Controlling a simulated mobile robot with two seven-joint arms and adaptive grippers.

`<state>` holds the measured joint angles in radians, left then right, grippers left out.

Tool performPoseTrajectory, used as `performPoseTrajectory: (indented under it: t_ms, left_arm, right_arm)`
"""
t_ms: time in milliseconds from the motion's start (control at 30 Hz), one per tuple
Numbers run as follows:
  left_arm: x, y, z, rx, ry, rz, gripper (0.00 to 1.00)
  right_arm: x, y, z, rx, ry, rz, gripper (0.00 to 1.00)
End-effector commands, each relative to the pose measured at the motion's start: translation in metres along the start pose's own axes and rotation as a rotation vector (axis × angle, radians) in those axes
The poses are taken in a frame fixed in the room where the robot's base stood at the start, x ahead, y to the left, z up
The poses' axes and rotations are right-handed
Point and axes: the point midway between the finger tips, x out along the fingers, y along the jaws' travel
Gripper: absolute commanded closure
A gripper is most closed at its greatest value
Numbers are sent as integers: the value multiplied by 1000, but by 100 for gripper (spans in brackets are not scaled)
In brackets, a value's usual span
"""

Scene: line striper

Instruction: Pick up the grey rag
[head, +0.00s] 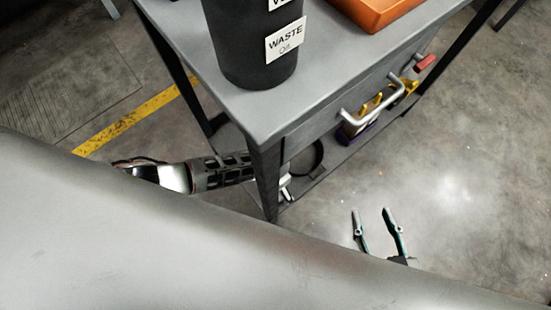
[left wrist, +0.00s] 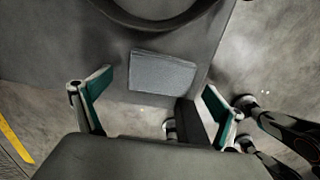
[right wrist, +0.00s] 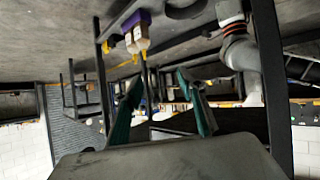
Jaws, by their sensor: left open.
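The grey rag (left wrist: 162,73) lies flat as a folded rectangle on a dark grey surface near its edge in the left wrist view. My left gripper (left wrist: 156,86) is open, its two green-padded fingers spread on either side below the rag, with nothing between them. I cannot make out the rag in the head view, where my left arm reaches behind the table leg. My right gripper (head: 374,214) is open and empty over the floor right of the table; its spread fingers also show in the right wrist view (right wrist: 160,80).
A grey table (head: 262,112) holds a black waste oil container (head: 245,50) and an orange tray (head: 378,12). Its front has a metal handle (head: 372,112). A dark round rim (left wrist: 150,22) lies beyond the rag. Yellow and purple items sit below. Floor at right is clear.

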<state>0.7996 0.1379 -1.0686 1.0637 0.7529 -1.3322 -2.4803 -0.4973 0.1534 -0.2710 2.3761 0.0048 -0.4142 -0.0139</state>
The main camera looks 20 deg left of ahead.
Motion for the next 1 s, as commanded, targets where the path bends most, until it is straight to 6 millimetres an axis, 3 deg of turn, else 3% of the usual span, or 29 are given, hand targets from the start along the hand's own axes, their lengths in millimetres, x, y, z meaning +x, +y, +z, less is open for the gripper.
performPoseTrajectory:
  t_ms: [33,100,333,467,500,833,1000]
  left_arm:
    - [15,-5,-7,0,13,-8,4]
    - [19,-4,-6,0,10,-6,4]
    - [15,0,0,0,-1,0,4]
    - [15,0,0,0,0,0,38]
    - [15,0,0,0,0,0,43]
    - [14,0,-1,0,1,0,42]
    - [4,1,2,1,-3,2,42]
  right_arm:
    - [2,-4,4,14,-2,-7,60]
    - [2,-6,-1,24,10,-9,60]
    - [2,-4,-10,26,27,-6,60]
    - [2,-4,-10,26,27,-6,60]
    - [2,-4,-10,26,27,-6,60]
    - [2,-5,-7,24,21,-7,60]
    - [2,-3,-12,15,25,-3,60]
